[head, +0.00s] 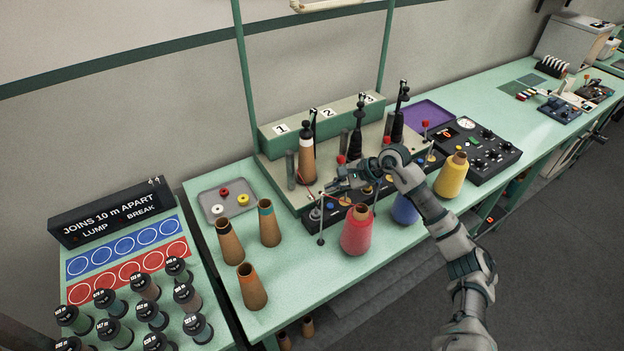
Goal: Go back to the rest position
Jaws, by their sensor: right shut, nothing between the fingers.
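My right arm comes in from the lower right and reaches over the green bench (330,285). My right gripper (332,188) is shut and empty. It appears in front of the machine base (270,172) with stations numbered 1, 2 and 3, near a thin upright rod (321,220); whether it touches anything there I cannot tell. A brown cone with a white band (306,165) stands at station 1, behind and left of the gripper. My left gripper is not in view.
A red yarn cone (357,232), a blue one (404,209) and a yellow one (451,176) stand near the arm. Three brown cones, one of them here (251,288), and a grey tray (205,206) are left. A control box (482,152) and purple mat (428,112) lie right.

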